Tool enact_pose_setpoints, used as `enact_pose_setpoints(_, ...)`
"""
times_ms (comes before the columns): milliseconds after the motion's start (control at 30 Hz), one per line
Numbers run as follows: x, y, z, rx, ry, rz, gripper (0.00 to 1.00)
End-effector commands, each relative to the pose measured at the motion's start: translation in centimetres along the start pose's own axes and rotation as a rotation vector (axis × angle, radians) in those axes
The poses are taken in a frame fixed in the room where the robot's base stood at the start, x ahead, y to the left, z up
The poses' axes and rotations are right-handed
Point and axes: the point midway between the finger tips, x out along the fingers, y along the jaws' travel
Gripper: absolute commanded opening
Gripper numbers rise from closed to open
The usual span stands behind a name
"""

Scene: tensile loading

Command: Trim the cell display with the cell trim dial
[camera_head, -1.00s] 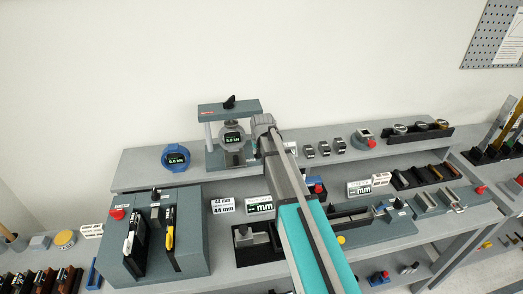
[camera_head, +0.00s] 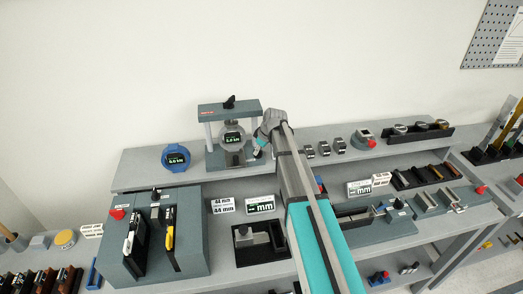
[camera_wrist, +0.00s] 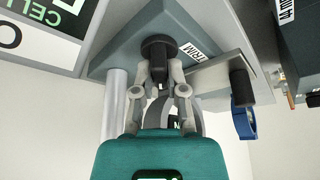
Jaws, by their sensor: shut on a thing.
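The cell trim dial (camera_wrist: 158,46) is a black round knob beside a white TRIM label (camera_wrist: 190,52) on a grey panel. My gripper (camera_wrist: 160,72) has its fingers closed on the dial in the wrist view. In the head view my gripper (camera_head: 258,152) is at the right side of the small press frame (camera_head: 229,108), and I cannot make out the dial there. A display marked CELL (camera_wrist: 60,22), with green characters, is cut off at the top left of the wrist view.
A round gauge (camera_head: 232,138) with a green readout sits in the press frame. A blue gauge (camera_head: 175,157) stands to its left on the shelf. Several small dark blocks (camera_head: 324,148) stand to the right of my arm. A silver post (camera_wrist: 116,100) is close to my left finger.

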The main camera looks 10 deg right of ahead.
Motion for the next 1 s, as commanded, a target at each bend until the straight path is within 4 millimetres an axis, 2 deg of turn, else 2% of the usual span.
enact_pose_setpoints(333, 0.01, 0.05, 0.1, -0.161, -0.003, -0.067, 0.0)
enact_pose_setpoints(833, 0.0, -0.01, 0.12, -0.187, -0.003, -0.077, 0.0)
enact_pose_setpoints(867, 0.0, -0.01, 0.13, -0.187, -0.003, -0.077, 0.19)
enact_pose_setpoints(1000, 0.0, 0.0, 0.1, -0.186, -0.002, -0.077, 0.45)
